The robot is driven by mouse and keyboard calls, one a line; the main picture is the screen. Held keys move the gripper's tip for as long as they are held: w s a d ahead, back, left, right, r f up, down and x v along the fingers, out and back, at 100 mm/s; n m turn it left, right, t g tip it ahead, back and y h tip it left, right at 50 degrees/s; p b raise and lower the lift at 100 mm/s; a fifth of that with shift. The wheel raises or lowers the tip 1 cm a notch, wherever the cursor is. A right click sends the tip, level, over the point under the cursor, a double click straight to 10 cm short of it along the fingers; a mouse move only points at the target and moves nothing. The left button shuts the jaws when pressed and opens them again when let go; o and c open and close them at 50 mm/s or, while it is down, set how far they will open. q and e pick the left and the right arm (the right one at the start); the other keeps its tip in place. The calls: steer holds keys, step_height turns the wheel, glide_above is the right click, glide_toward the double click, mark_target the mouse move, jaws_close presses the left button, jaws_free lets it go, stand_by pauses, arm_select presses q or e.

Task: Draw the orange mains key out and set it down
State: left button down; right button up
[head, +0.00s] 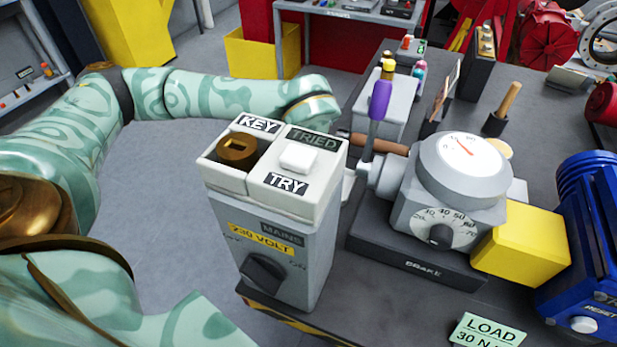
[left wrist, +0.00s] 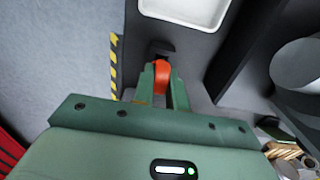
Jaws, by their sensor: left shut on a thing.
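The orange key (left wrist: 162,74) is in the left wrist view, between the two fingertips of my left gripper (left wrist: 161,88), which is shut on it. A dark shape lies just beyond the key, and I cannot tell whether it is part of the key or touches it. In the head view the mains box (head: 262,222) stands at the bench's near left corner. Its brass key socket (head: 238,150) shows an empty slot. My left forearm passes behind the box, so the gripper and key are hidden there. My right gripper is not in view.
The box carries a white TRY button (head: 298,158) and a black rotary knob (head: 265,272). A white-rimmed tray (left wrist: 190,22) and a striped bench edge (left wrist: 114,65) show near the left gripper.

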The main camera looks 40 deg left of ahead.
arm_select(q)
steer(key=shift+f, duration=0.6)
steer(key=c, duration=1.3)
jaws_free()
steer(key=shift+c, duration=0.2)
step_height(320, 180, up, 16)
steer(key=p, duration=0.4)
steer(key=shift+r, duration=0.2)
